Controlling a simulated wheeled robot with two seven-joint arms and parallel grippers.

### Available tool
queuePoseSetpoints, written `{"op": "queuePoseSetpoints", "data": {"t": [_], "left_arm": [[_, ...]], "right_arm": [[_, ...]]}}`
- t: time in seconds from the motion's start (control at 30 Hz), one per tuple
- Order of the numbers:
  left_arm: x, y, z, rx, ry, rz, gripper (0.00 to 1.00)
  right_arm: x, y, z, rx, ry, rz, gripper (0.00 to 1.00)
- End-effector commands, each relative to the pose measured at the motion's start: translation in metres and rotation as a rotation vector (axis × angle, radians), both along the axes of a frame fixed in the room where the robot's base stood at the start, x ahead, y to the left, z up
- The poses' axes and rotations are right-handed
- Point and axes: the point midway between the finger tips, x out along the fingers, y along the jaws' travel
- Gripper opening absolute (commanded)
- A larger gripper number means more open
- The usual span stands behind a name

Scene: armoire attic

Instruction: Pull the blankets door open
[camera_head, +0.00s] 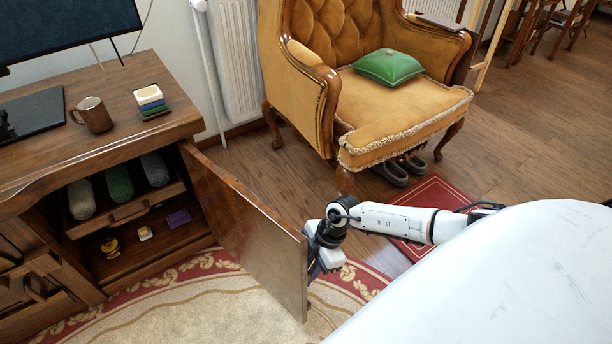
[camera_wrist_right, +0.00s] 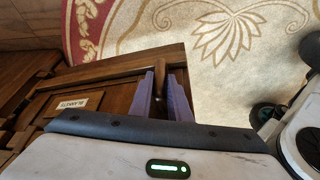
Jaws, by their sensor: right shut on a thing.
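The blankets door (camera_head: 245,225) is a brown wooden panel standing wide open, swung out from the cabinet on the left. Its label, reading BLANKETS (camera_wrist_right: 80,103), shows in the right wrist view on the door's front face. My right gripper (camera_head: 316,268) is at the door's free edge, on its far side and partly hidden by it. In the right wrist view the purple fingers of my right gripper (camera_wrist_right: 166,92) are shut around the door handle (camera_wrist_right: 160,76). My left gripper is out of view.
The open cabinet holds rolled blankets (camera_head: 119,182) on a pull-out shelf and small items below. A mug (camera_head: 92,114) stands on top. A yellow armchair (camera_head: 390,100) with a green cushion (camera_head: 387,67) stands behind my right arm. Patterned rug (camera_head: 215,312) lies in front of the door.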

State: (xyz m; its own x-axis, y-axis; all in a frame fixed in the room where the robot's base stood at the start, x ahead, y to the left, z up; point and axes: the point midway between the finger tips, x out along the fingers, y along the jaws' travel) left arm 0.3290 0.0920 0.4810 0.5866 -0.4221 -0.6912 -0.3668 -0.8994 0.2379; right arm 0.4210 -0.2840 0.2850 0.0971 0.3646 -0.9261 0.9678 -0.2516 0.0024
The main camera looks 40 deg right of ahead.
Motion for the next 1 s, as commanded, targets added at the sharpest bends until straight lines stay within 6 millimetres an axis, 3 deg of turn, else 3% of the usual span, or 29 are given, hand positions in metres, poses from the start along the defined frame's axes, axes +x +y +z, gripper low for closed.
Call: {"op": "queuePoseSetpoints", "data": {"t": [0.1,0.13,0.2,0.57,0.67,0.77,1.0], "left_arm": [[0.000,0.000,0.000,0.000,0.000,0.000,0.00],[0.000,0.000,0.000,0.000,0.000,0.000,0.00],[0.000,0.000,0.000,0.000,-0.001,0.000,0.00],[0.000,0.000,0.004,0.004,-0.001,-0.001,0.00],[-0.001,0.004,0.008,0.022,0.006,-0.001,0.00],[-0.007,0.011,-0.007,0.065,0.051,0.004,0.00],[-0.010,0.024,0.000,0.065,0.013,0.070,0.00]], "right_arm": [[0.005,0.002,0.002,0.006,-0.010,-0.008,0.00],[0.005,0.002,0.002,0.006,-0.010,-0.008,0.21],[0.005,0.002,0.002,0.006,-0.010,-0.007,0.33],[0.001,-0.001,0.007,0.004,-0.006,-0.004,0.33],[0.000,-0.006,0.021,0.002,-0.007,-0.004,0.33],[-0.001,-0.013,0.041,0.003,-0.007,-0.004,0.33],[-0.006,-0.029,0.081,0.004,-0.006,-0.005,0.33]]}}
